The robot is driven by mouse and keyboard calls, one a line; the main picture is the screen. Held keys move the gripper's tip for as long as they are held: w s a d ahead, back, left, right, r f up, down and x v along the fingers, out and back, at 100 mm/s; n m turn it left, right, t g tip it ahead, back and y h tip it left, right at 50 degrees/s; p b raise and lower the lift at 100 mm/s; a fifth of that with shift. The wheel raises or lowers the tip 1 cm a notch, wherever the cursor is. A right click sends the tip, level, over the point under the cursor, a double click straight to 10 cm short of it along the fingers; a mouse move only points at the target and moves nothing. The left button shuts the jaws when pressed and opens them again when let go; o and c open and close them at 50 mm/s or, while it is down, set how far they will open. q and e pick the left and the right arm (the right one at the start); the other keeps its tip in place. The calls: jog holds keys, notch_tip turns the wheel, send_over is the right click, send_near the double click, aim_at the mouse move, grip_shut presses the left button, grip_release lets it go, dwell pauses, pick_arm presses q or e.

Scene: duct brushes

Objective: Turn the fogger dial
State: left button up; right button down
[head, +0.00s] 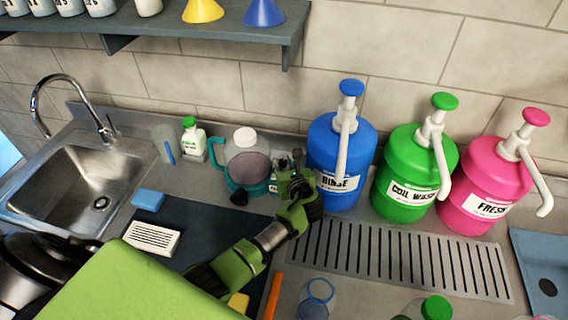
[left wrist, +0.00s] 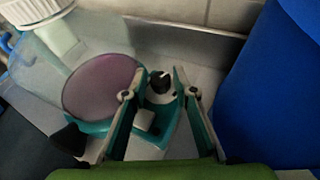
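My left gripper (head: 289,168) is at the fogger's right side. In the left wrist view the left gripper (left wrist: 158,74) is open, with one finger on each side of the dial. I cannot tell whether they touch it. In the head view the gripper hides the dial.
Blue (head: 340,150), green (head: 412,175) and pink (head: 485,185) pump bottles stand close on the right. A slotted drain (head: 395,262) lies in front. A small green-capped bottle (head: 193,142) and a sink (head: 75,180) are left. A shelf (head: 150,25) hangs above.

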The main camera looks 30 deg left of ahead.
pick_arm(q)
jog(key=v, duration=1.2)
